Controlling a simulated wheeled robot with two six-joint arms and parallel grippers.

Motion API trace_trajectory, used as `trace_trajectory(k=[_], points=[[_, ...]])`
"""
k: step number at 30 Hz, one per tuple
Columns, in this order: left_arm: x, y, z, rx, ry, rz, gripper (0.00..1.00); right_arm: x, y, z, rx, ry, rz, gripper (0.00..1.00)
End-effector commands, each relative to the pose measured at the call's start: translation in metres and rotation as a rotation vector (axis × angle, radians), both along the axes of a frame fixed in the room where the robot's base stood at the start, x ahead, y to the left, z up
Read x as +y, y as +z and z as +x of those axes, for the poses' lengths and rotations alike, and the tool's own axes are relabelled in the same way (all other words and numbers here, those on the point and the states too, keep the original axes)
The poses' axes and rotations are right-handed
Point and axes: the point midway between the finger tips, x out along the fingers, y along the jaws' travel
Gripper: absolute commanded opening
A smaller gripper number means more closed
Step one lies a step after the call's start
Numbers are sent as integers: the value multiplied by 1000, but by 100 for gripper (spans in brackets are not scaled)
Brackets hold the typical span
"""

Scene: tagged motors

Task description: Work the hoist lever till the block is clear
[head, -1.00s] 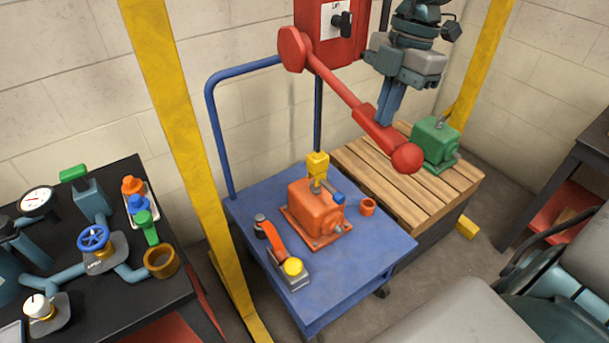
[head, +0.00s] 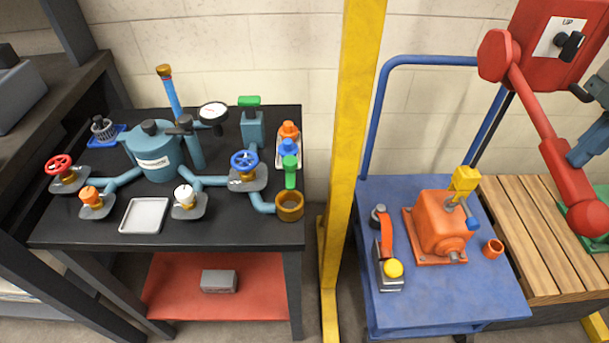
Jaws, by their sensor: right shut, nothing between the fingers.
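The red hoist lever (head: 540,118) slopes down to the right from its round hub, beside a red wall box (head: 557,40) marked "UP". Its thick handle ends in a red ball. My right gripper (head: 574,158), partly cut off by the right edge, is shut and empty, its fingertips at the lever's handle; whether they touch it is unclear. A yellow block (head: 465,179) is at the top of the orange motor (head: 441,225), which sits on the blue cart (head: 430,308). I see no clear gap between block and motor. My left gripper is out of view.
The yellow post (head: 352,150) stands between the cart and a black bench (head: 100,230) with valves and pipes. A wooden pallet (head: 515,225) bears a green motor (head: 598,225), mostly cut off. A yellow-knobbed clamp (head: 388,268) and orange ring (head: 493,249) lie on the cart.

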Motion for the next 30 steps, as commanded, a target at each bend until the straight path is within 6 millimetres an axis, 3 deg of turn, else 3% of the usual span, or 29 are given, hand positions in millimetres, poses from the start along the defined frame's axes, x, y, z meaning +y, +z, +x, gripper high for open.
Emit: trace_trajectory(k=[1, 24, 30], points=[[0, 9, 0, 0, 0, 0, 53, 0, 12, 1, -2, 0, -1, 0], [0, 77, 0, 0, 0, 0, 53, 0, 120, 0, -1, -1, 0, 0], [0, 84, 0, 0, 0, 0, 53, 0, 131, 0, 0, 0, 0, 0]])
